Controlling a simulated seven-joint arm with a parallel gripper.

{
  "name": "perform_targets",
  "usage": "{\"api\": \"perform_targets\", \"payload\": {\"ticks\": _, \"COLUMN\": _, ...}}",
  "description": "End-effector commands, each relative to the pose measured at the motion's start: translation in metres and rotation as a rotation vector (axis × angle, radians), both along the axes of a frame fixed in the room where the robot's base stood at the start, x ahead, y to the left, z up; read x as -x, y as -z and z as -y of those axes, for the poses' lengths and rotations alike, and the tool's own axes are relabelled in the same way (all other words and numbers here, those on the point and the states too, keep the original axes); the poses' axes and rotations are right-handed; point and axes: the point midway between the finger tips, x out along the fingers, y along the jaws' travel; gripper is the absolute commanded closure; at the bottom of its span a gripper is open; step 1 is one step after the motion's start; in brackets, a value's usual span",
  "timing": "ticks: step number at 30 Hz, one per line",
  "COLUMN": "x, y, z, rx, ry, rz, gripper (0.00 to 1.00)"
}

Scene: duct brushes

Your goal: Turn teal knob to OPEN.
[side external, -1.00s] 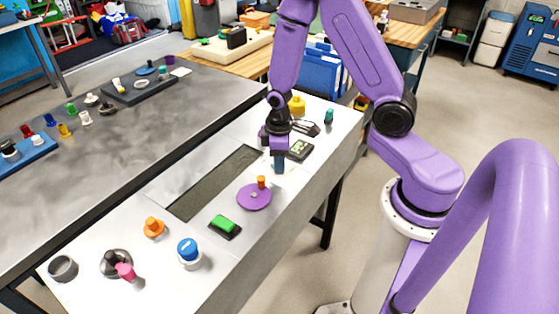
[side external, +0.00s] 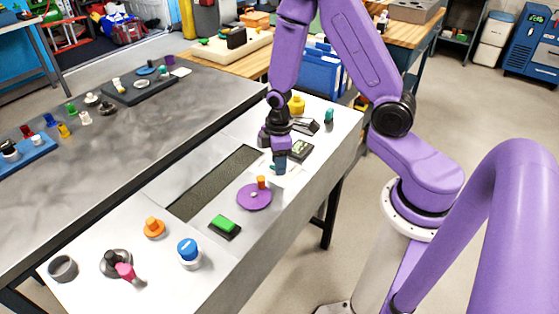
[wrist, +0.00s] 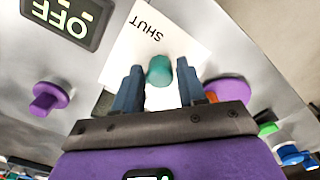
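The teal knob (wrist: 160,70) stands on a white plate (wrist: 133,36) that carries the word SHUT, which reads upside down in the wrist view. My gripper (wrist: 160,84) has its two blue fingers apart, one on each side of the knob. A narrow gap shows on the right of the knob; whether the left finger touches it I cannot tell. In the side external view my gripper (side external: 279,168) points down at the white plate (side external: 291,168), and it mostly hides the knob. The word OPEN does not show.
A display (wrist: 65,18) reading OFF lies beside the plate. A purple knob (wrist: 48,97) is close by in the wrist view. A purple disc (side external: 252,199) with an orange peg, a green button (side external: 223,224) and a blue knob (side external: 187,249) are nearer the side camera. A recessed grey channel (side external: 212,184) lies left.

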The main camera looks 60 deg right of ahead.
Motion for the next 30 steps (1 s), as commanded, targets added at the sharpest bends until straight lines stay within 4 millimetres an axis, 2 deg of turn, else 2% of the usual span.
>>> {"api": "perform_targets", "payload": {"ticks": 14, "x": 0.000, "y": -0.006, "z": 0.000, "rx": 0.001, "ry": 0.001, "rz": -0.001, "gripper": 0.45}}
{"api": "perform_targets", "payload": {"ticks": 20, "x": 0.000, "y": -0.027, "z": 0.000, "rx": 0.000, "ry": 0.001, "rz": 0.001, "gripper": 0.45}}
{"api": "perform_targets", "payload": {"ticks": 30, "x": -0.001, "y": -0.075, "z": 0.000, "rx": -0.001, "ry": 0.001, "rz": 0.004, "gripper": 0.45}}
